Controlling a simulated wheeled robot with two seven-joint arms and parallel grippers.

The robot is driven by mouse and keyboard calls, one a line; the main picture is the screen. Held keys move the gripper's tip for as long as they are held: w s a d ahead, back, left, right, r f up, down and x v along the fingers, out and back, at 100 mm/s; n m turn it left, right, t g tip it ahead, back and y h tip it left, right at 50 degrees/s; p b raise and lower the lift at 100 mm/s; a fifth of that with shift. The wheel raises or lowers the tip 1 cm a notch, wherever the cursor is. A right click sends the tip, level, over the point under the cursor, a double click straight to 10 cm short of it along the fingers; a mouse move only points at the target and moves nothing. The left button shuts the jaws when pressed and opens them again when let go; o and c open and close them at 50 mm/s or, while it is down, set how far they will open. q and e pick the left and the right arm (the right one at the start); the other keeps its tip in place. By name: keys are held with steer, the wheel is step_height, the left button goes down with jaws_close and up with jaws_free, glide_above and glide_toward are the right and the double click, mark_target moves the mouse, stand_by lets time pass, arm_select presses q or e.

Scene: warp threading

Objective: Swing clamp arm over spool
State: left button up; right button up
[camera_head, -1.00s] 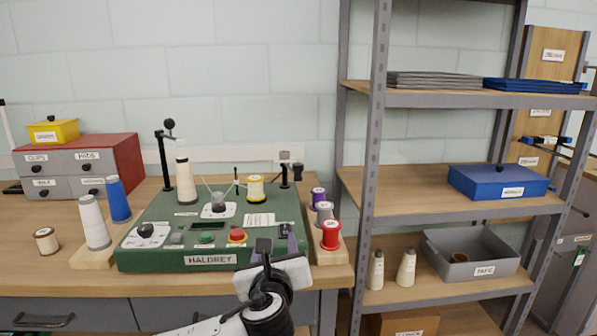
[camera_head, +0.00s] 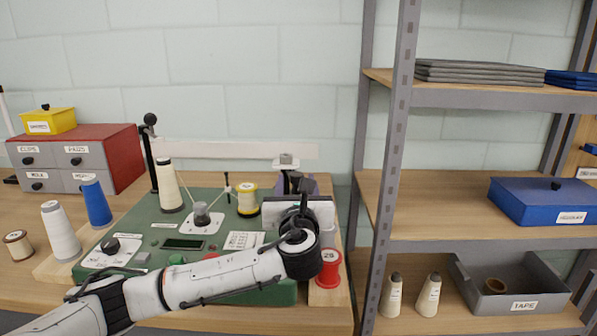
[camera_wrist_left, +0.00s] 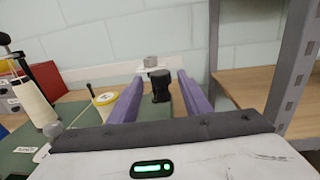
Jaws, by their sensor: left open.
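The yellow spool (camera_head: 247,200) stands upright on the green machine (camera_head: 150,215), left of my left gripper (camera_head: 296,184). It also shows in the left wrist view (camera_wrist_left: 106,98), left of the fingers. My left gripper is open, its purple fingers reaching away over the machine's right rear. In the left wrist view, a black knob or post top (camera_wrist_left: 160,85), apparently of the clamp arm, sits between the two fingers with gaps on both sides. In the head view my gripper mostly hides the clamp. My right gripper is not in view.
A tall cream cone (camera_head: 169,187) and a black post stand at the machine's left rear. A red spool (camera_head: 328,268) stands close to my left wrist at the right. The shelf upright (camera_head: 385,170) rises to the right. My left forearm covers the machine's front.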

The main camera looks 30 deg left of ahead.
arm_select(q)
steer(key=x, duration=0.6)
steer(key=shift+w+f, duration=0.1)
jaws_close()
